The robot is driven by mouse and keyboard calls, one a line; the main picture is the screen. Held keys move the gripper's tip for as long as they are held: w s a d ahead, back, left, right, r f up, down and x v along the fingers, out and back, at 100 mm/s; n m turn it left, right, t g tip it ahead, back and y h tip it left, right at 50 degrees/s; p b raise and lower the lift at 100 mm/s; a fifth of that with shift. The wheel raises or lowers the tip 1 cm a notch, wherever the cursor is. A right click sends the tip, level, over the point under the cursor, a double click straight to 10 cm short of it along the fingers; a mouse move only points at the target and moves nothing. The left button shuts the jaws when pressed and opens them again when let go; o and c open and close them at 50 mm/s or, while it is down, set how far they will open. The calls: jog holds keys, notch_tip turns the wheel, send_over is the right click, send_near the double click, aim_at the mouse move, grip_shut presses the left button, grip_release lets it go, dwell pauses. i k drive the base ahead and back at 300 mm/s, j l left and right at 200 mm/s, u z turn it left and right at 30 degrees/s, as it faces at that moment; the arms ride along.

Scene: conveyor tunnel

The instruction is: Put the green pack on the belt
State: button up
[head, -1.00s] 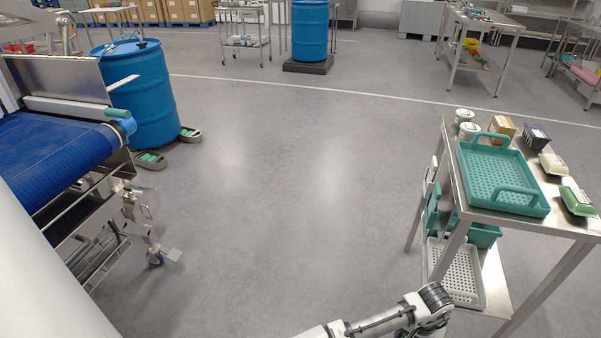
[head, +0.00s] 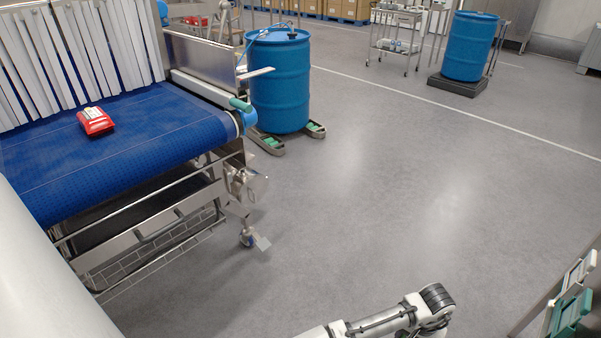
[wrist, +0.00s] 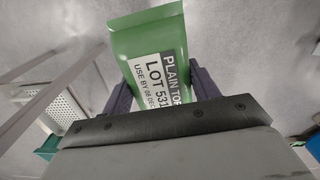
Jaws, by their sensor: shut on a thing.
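The green pack (wrist: 150,45) shows in the wrist view, with a white label reading "PLAIN TOR", "LOT 531" and a use-by line. My gripper (wrist: 162,88) is shut on it, one dark finger on each side, with the pack held above the grey floor. In the head view only part of my arm shows at the bottom; the gripper and pack are out of that view. The blue belt (head: 150,135) is at the left of the head view, well away from my arm.
A red pack (head: 95,121) lies on the belt before white strip curtains (head: 80,45). A blue drum (head: 280,80) stands beside the conveyor on a low base. A table edge with green and white trays (head: 572,305) is at lower right. The middle floor is clear.

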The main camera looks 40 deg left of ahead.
aim_at(51, 145)
jog(key=i+l+u, duration=0.15)
jog(key=u, duration=0.3)
jog(key=i+l+u, duration=0.1)
jog(key=u, duration=0.4)
jog(key=l+u, duration=0.3)
jog(key=u, duration=0.15)
jog(key=l+u, duration=0.25)
jog(key=u, duration=0.2)
jog(key=i+l, duration=0.05)
